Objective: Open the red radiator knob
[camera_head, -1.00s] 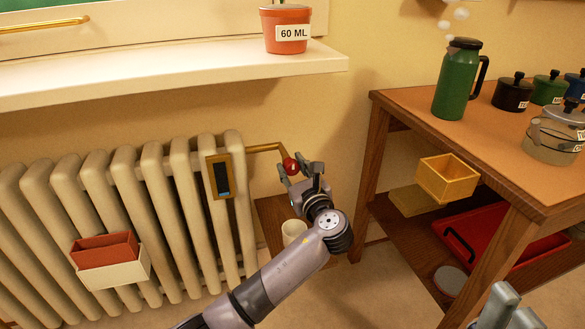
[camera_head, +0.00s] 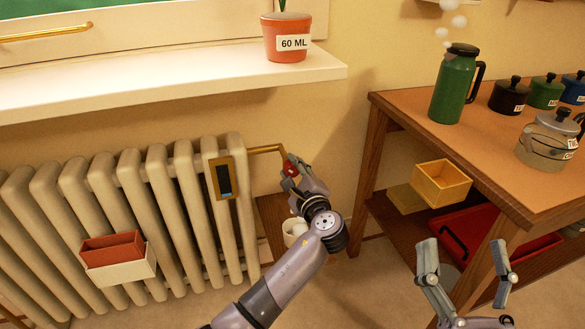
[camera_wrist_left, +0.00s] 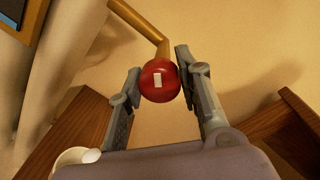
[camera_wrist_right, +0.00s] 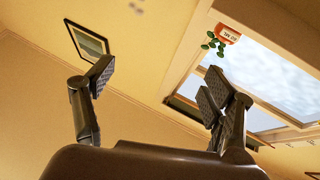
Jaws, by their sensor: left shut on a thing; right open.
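The red radiator knob (camera_head: 289,168) sits at the end of the brass pipe (camera_head: 266,149) at the radiator's upper right. In the left wrist view the knob (camera_wrist_left: 160,80) is a round red ball with a white mark on its face. My left gripper (camera_head: 291,172) is shut on the knob, one finger on each side, and partly hides it in the head view. My right gripper (camera_head: 466,252) is open and empty in front of the table, well away from the knob. In the right wrist view its fingers (camera_wrist_right: 158,85) are spread with nothing between them.
The cream radiator (camera_head: 130,200) has a small gauge panel (camera_head: 222,178) and a red and white box (camera_head: 118,258) on it. The windowsill (camera_head: 170,77) with a pot (camera_head: 286,38) is above. A wooden table (camera_head: 480,130) stands to the right. A white cup (camera_head: 292,230) is below my left gripper.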

